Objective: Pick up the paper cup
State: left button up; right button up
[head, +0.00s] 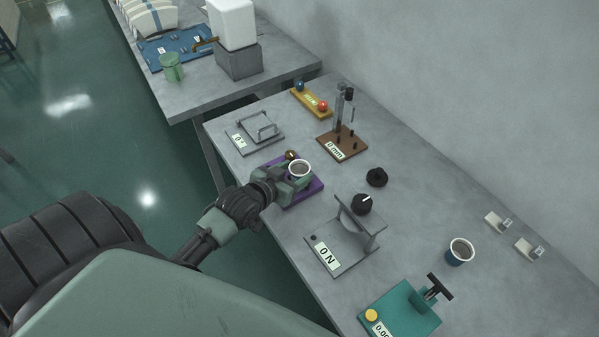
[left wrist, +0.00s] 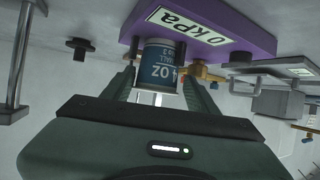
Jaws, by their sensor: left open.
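A paper cup (head: 300,167) with a white rim and a dark inside stands upright at the purple device (head: 314,187). In the left wrist view, which looks upside down, the cup (left wrist: 158,65) shows a blue wall with "4 OZ" print, beside the purple block (left wrist: 215,35) labelled "0 kPa". My left gripper (head: 293,182) is open, with its fingers on either side of the cup. In the left wrist view a gap shows between the cup and at least one finger. A second similar cup (head: 460,251) stands farther right on the table. My right gripper is not in view.
Close by are a grey hinged fixture (head: 255,132), a brown stand (head: 342,142), a black knob (head: 376,177) and a grey "0 N" fixture (head: 345,243). A teal press (head: 402,309) stands at the front.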

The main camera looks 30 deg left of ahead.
aim_at(304, 168)
pick_arm(q)
jog(key=x, duration=0.5)
jog(key=shift+d+p, duration=0.2)
jog(key=shift+p, duration=0.2)
jog(key=shift+r, duration=0.1)
jog(key=c, duration=1.1)
